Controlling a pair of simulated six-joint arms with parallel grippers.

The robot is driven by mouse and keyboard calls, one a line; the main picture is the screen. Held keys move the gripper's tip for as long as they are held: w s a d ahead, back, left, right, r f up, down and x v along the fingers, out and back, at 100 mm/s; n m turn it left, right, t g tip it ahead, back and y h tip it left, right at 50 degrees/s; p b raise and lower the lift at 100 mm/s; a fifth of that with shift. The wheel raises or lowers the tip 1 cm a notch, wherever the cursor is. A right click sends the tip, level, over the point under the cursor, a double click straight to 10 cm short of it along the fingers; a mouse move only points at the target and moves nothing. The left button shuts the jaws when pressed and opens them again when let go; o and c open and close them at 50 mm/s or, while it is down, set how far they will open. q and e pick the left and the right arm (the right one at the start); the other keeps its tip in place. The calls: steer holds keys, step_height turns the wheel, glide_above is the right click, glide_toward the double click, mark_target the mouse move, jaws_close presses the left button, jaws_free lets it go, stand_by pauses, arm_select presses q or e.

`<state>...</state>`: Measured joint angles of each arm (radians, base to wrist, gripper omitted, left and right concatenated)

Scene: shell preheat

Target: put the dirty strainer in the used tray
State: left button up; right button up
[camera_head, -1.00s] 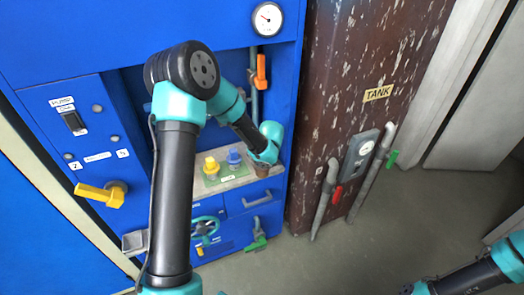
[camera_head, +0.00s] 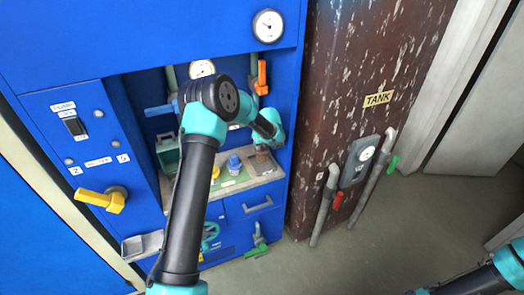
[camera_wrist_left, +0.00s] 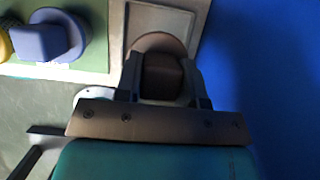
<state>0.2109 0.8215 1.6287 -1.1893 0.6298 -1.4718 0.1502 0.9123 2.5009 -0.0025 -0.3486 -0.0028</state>
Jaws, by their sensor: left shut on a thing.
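The strainer looks like a brown round disc with a block-shaped grip (camera_wrist_left: 160,75). My left gripper (camera_wrist_left: 162,82) is shut on that grip, seen in the left wrist view. In the head view the left gripper (camera_head: 262,146) is above the right end of the ledge, and the brown strainer (camera_head: 262,160) shows just below it. A shallow grey rimmed recess, perhaps the used tray (camera_wrist_left: 150,18), lies under and beyond the strainer in the wrist view; its label cannot be read. Whether the strainer touches it I cannot tell. My right gripper is out of view; only part of that arm shows at lower right.
A blue knob (camera_head: 234,165) and a yellow knob (camera_head: 214,172) stand on a green plate left of the strainer. An orange-handled valve (camera_head: 262,77) is behind. A metal tray (camera_head: 142,245) sticks out at lower left. The brown tank (camera_head: 370,60) stands to the right.

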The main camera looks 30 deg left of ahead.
mark_target(262, 150)
arm_select(q)
steer(key=shift+f, duration=0.1)
steer(key=shift+f, duration=1.65)
steer(key=shift+f, duration=0.1)
steer(key=o, duration=0.9)
steer(key=shift+o, duration=0.2)
steer(key=v, duration=1.2)
